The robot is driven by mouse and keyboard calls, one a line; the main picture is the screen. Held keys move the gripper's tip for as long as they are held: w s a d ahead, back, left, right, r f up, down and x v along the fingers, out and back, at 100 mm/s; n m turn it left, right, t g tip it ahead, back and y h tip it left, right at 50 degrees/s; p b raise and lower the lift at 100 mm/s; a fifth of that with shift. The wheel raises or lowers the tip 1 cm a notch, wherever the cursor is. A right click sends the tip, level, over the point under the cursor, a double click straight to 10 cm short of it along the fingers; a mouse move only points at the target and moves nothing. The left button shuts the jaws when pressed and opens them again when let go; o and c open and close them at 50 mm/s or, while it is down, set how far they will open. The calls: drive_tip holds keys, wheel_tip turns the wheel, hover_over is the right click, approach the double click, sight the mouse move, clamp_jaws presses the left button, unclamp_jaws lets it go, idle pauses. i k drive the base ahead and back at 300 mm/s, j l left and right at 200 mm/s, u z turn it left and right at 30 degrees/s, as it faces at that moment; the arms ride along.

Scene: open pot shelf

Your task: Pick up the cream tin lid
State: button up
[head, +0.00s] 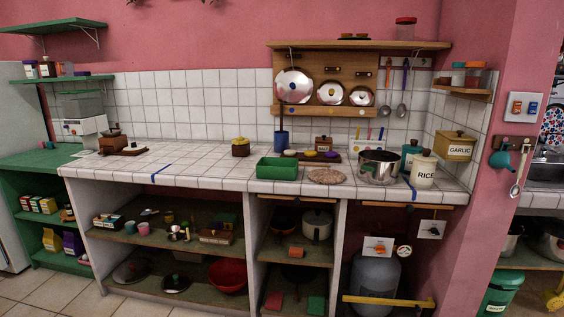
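A cream RICE canister (423,173) with a dark-knobbed lid stands upright at the counter's right end. A yellowish GARLIC tin (455,146) with a dark knob is mounted on the right wall. My gripper is not in view.
The green tray (277,169) and a round woven mat (327,176) lie near the counter's front edge. A steel pot (379,167) stands right of the mat. The tiled counter (195,160) is mostly bare left of the tray. Open shelves below hold cookware, and a wooden rack (330,72) holds pot lids.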

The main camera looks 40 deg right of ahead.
sight(425, 157)
drive_tip(key=i+z, duration=0.2)
drive_tip(key=i, duration=0.35)
drive_tip(key=i+j+z, duration=0.2)
drive_tip(key=i, duration=0.35)
drive_tip(key=i+j+z, duration=0.2)
drive_tip(key=i, duration=0.35)
